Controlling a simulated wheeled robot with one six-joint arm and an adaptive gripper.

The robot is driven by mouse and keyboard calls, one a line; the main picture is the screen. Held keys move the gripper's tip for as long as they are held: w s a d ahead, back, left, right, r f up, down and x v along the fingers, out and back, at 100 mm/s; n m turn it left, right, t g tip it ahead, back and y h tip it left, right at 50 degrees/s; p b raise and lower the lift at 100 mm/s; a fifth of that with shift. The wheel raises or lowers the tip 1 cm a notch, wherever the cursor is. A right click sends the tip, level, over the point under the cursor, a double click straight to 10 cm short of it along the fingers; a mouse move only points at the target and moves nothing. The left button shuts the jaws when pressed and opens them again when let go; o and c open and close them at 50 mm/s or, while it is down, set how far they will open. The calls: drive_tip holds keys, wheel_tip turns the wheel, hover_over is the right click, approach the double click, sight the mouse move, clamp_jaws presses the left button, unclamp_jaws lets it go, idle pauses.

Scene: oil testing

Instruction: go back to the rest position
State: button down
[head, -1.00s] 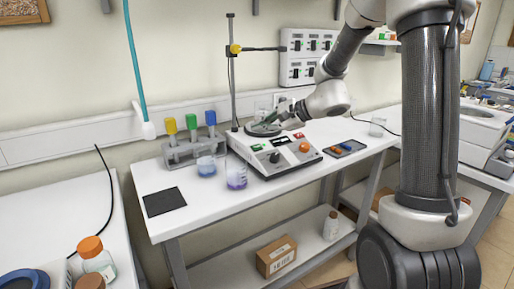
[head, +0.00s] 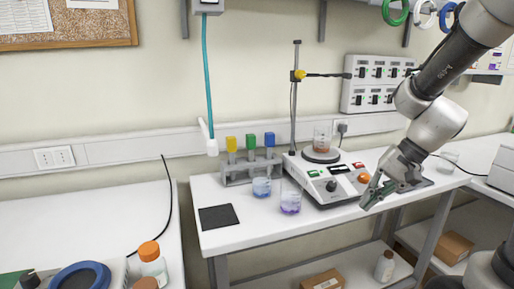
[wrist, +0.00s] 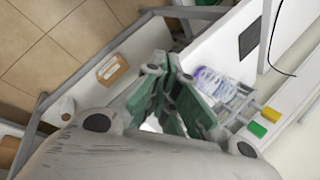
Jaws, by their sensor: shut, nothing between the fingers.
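My gripper (head: 372,193) is at the right in the head view, in front of the hot plate stirrer (head: 325,183) and above the table's front edge. Its green fingers are shut and hold nothing. In the wrist view the gripper (wrist: 165,70) points down over the table edge. A beaker with brownish contents (head: 322,140) stands on the stirrer's plate, apart from the gripper.
A beaker with purple liquid (head: 290,203) and one with blue liquid (head: 261,188) stand left of the stirrer. Behind them is a rack (head: 240,177) with yellow, green and blue tops. A black mat (head: 217,216) lies left. An empty beaker (head: 448,162) stands right.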

drive_tip(key=s+d+r+n+t+h, duration=0.1)
drive_tip(key=s+d+r+n+h, duration=0.1)
drive_tip(key=s, duration=0.4)
drive_tip(key=s+d+r+n+t+h, duration=0.2)
drive_tip(key=s+d+r+n+h, duration=0.1)
drive_tip(key=s+r, duration=0.4)
drive_tip(key=shift+d+n, duration=0.5)
drive_tip(key=shift+d, duration=0.9)
